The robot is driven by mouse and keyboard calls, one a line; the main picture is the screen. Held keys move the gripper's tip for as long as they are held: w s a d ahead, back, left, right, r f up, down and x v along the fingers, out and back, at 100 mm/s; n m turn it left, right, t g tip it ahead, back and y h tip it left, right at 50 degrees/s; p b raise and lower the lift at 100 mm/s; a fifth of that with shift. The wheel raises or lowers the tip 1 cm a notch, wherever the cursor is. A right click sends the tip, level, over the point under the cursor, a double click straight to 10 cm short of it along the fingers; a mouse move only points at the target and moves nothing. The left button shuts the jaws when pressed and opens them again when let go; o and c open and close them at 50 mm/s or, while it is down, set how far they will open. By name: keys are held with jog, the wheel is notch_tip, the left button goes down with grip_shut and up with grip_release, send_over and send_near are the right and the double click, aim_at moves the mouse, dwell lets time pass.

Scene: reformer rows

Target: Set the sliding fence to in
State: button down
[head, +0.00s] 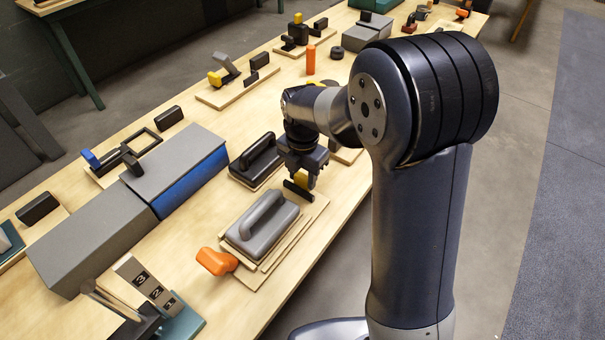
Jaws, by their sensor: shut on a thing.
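My gripper (302,172) is over the middle of the long bench, pointing down, shut on a small yellow piece. A short dark bar (298,191) shows just below and in front of it, at the far corner of a light wooden board. The bar and yellow piece look like the sliding fence, but my gripper hides part of them. I cannot make out the fence's track or any in mark. A grey block with a raised handle (263,222) sits on the board, close in front of the bar.
A black handled block (256,160) stands just left of my gripper. An orange knob (216,261) sticks out at the near board's left. Long grey boxes (92,240) and a blue-fronted box (190,181) stand further left. An orange cylinder (310,60) stands behind.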

jog(key=s+a, duration=0.2)
jog(key=shift+s+a, duration=0.1)
jog(key=shift+s, duration=0.25)
jog(key=c, duration=0.8)
grip_release()
jog(key=shift+c, duration=0.2)
notch_tip(320, 180, up, 11)
jog(key=p, duration=0.1)
jog(key=shift+f, duration=0.2)
